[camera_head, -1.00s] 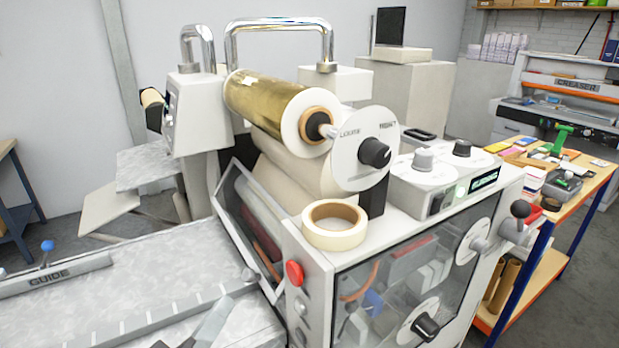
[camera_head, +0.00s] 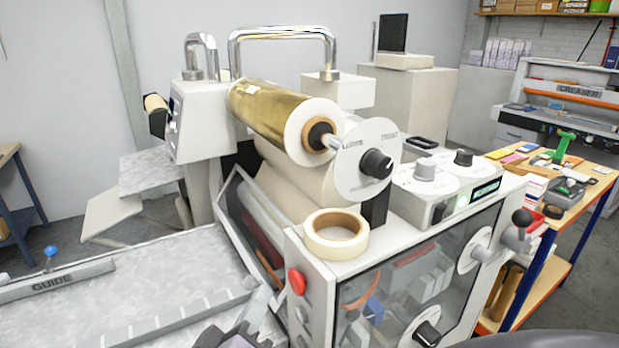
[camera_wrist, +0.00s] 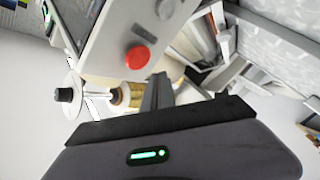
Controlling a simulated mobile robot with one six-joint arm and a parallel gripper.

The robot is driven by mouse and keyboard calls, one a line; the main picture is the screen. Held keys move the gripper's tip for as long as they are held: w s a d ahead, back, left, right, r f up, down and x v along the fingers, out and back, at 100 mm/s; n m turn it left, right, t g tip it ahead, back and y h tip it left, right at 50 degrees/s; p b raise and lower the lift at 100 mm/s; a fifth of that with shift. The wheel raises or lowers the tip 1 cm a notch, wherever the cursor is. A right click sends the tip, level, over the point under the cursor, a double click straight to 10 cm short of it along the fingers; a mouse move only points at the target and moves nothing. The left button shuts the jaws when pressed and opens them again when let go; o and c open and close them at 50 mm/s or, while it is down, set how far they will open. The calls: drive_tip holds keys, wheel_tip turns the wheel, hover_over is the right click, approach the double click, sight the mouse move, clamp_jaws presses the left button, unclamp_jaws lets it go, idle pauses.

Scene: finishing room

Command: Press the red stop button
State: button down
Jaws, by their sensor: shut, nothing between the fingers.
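The red stop button (camera_head: 296,281) is a round red knob on the narrow front panel of the light grey laminating machine (camera_head: 318,282), at its upper left corner below a roll of tape. It also shows in the wrist view (camera_wrist: 137,58), where the machine appears turned over. My gripper (camera_head: 262,298) is shut and empty, left of and slightly below the button in the head view. In the wrist view the shut fingers (camera_wrist: 160,82) end below and right of the button. A gap shows between fingertips and button in both pictures.
Smaller grey buttons (camera_head: 300,314) sit below the red one on the same panel. A cream tape roll (camera_head: 336,234) lies on the machine's top edge. A clear guard (camera_head: 250,230) leans beside the panel. The feed table with its guide bar (camera_head: 60,279) spreads to the left.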

sight(289, 278)
drive_tip(key=shift+w+d+b, duration=0.2)
drive_tip(key=shift+w+d, duration=0.05)
drive_tip(key=shift+d, duration=0.25)
drive_tip(key=shift+w+d+b, duration=0.15)
drive_tip(key=shift+w+d, duration=0.1)
drive_tip(key=shift+d, duration=0.2)
drive_tip(key=shift+f, duration=0.15)
idle(1.2)
drive_tip(key=shift+w+d+b, duration=0.25)
drive_tip(key=shift+d+b, duration=0.1)
drive_tip(key=shift+b, duration=0.15)
drive_tip(key=shift+w+d+b, duration=0.2)
drive_tip(key=shift+d+b, duration=0.15)
drive_tip(key=shift+b, duration=0.05)
idle(0.5)
drive_tip(key=shift+s+a+b, duration=0.3)
drive_tip(key=shift+s+a, duration=0.1)
drive_tip(key=shift+a, duration=0.3)
